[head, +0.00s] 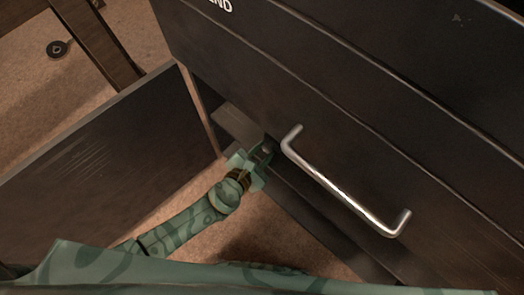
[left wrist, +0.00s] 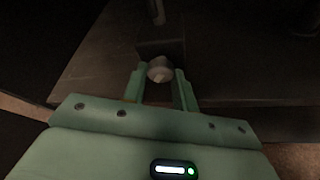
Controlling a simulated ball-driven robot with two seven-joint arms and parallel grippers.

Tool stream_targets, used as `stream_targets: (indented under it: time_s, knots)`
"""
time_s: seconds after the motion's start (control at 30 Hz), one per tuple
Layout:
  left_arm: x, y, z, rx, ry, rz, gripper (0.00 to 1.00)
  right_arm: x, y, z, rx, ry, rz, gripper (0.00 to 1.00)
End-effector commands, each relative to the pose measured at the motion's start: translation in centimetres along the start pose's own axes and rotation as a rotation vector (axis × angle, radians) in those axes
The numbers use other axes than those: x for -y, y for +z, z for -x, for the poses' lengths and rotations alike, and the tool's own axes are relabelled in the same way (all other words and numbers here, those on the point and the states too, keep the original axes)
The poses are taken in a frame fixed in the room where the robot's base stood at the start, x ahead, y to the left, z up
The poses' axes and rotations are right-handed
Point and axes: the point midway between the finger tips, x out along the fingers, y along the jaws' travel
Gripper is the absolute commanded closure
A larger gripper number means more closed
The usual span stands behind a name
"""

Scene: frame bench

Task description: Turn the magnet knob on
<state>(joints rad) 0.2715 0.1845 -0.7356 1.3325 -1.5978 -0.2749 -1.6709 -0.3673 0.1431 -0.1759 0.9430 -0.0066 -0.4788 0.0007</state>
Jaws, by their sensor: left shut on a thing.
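The magnet knob (left wrist: 160,69) is a small, pale, rounded knob on a dark block, seen in the left wrist view. My left gripper (left wrist: 160,82) has a green finger on each side of it and is shut on it. In the head view my left gripper (head: 265,152) reaches in from the lower left to the dark front, just beside the upper end of the metal handle. The knob is mostly hidden by the fingers there. I cannot make out any on or off mark on the knob. My right gripper is not in view.
A silver bar handle (head: 345,192) sticks out from the dark drawer front (head: 330,110) close to my left gripper. A dark panel (head: 105,160) stands at the left. A small dark disc (head: 57,49) lies on the brown floor at the upper left.

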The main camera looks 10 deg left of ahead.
Motion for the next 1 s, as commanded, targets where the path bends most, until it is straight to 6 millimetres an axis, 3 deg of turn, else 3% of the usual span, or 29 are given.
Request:
stream_targets:
  time_s: [0.1, 0.13, 0.2, 0.57, 0.7, 1.0]
  knots:
    - [0.1, -0.1, 0.0, -0.001, -0.002, 0.001, 0.94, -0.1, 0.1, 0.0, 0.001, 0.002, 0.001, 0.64]
    - [0.1, -0.1, 0.0, -0.001, -0.002, 0.002, 0.66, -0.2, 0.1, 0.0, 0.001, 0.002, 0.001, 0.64]
    - [0.1, -0.1, 0.0, -0.001, -0.002, 0.002, 0.5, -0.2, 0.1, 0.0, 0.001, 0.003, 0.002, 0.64]
    - [0.0, 0.1, 1.0, 0.0, -0.001, 0.001, 0.5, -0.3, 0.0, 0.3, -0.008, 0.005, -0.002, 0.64]
    - [-0.2, 0.3, 3.8, 0.0, -0.001, -0.001, 0.5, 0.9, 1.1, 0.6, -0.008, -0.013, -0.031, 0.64]
    - [-0.2, 0.2, 11.9, 0.0, -0.001, -0.002, 0.5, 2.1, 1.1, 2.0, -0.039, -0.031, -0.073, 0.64]
